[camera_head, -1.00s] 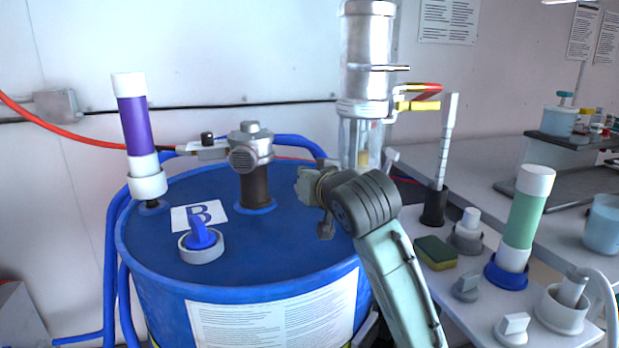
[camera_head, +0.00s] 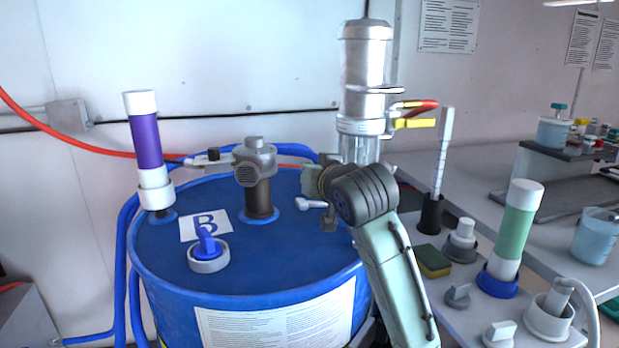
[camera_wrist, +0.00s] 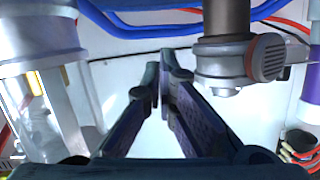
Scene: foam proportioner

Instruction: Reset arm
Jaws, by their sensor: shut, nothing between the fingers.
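My gripper (camera_wrist: 163,62) shows in the wrist view with its two dark fingers drawn together at the tips and nothing between them. It points toward the pale wall and touches nothing that I can see. In the head view my bent arm stands in front of the right part of the blue drum (camera_head: 290,250), and the fingers cannot be made out there. The grey pump (camera_head: 255,165) on the drum is left of my arm. In the wrist view the pump (camera_wrist: 225,62) is right of the fingers and a clear-and-metal cylinder (camera_wrist: 40,35) is left.
The metal cylinder (camera_head: 365,70) with red and yellow valve handles stands close behind my arm. A purple tube (camera_head: 146,145) and a blue cap (camera_head: 207,247) are on the drum. At right, a bench holds a green tube (camera_head: 515,230) and a sponge (camera_head: 432,260).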

